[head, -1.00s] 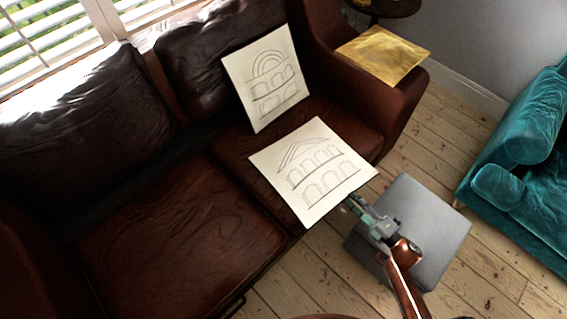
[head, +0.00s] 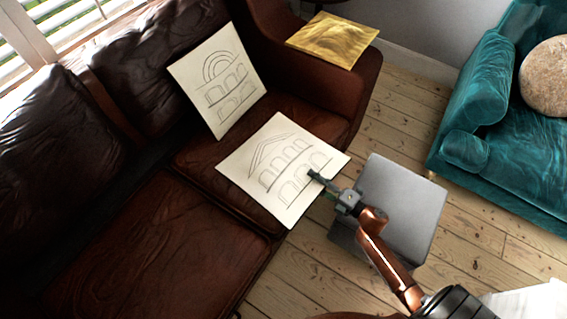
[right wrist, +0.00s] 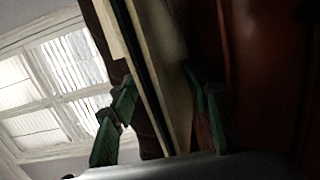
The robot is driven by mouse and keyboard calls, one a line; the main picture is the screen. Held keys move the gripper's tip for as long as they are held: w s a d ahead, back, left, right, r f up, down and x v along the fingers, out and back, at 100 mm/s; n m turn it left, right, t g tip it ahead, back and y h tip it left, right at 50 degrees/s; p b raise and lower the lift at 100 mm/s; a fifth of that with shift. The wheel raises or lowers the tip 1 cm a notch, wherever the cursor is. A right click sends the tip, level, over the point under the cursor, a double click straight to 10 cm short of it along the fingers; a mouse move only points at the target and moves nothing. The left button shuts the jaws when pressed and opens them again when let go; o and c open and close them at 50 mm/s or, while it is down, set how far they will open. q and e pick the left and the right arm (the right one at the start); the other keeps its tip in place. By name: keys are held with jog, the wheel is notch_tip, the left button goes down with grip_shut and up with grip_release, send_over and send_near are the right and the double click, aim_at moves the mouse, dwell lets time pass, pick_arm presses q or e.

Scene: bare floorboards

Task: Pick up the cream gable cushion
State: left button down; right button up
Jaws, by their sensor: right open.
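The cream gable cushion (head: 262,190), with a drawn gable over rows of arches, lies on the brown sofa seat in the head view. My right gripper (head: 315,177) is at its right side, with the fingertips overlapping the cushion's edge in the picture. In the right wrist view the open green fingers (right wrist: 160,82) stand on either side of a cream slab (right wrist: 165,65), which appears to be this cushion. Whether they touch it cannot be told. My left gripper is not in view.
A second cream cushion (head: 215,90) with a round-arch drawing leans on the sofa back (head: 110,85). A gold cushion (head: 335,38) lies on the sofa arm. A grey box-like table (head: 405,205) stands below my right arm. A teal sofa (head: 490,150) is at the right.

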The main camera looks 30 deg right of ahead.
jog(key=shift+c, duration=0.5)
jog(key=c, duration=0.9)
jog(key=shift+c, duration=0.2)
jog(key=shift+r, duration=0.2)
